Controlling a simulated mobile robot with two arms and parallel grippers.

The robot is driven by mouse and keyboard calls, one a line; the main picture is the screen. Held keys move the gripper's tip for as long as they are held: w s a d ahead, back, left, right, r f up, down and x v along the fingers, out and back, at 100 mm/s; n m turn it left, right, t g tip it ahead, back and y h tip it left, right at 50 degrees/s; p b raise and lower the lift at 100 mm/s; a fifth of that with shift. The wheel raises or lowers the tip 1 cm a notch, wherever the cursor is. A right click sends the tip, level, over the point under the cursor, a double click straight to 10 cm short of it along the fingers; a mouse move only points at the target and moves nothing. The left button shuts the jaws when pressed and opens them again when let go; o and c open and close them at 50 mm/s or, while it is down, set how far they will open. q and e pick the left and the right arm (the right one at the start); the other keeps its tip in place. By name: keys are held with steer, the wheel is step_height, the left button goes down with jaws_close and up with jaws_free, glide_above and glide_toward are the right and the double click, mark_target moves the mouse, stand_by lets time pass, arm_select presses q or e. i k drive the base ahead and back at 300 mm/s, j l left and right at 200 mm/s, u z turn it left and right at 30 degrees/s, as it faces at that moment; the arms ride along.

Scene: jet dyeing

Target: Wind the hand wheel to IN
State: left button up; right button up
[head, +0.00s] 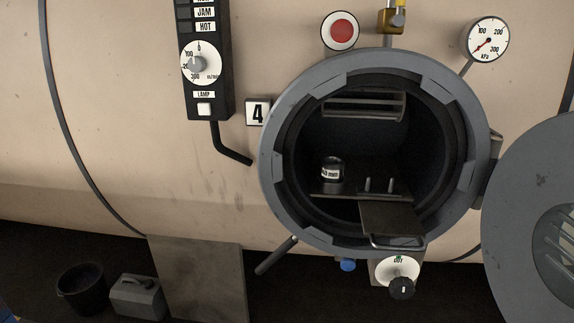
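The hand wheel (395,269) is a small pale disc with a black knob (402,288) at its lower edge. It sits low on the vessel, just below the round port. A small label above it reads OUT (398,260). No IN marking can be made out. Neither of my grippers is in view.
The grey port ring (275,190) is open, with its round door (515,190) swung to the right. Inside are a dark platform and a small labelled cylinder (332,172). A grey lever (276,256) and blue knob (347,265) flank the wheel's left. A bucket (82,290) stands lower left.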

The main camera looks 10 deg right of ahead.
mark_target(401, 288)
steer(key=z, duration=1.25)
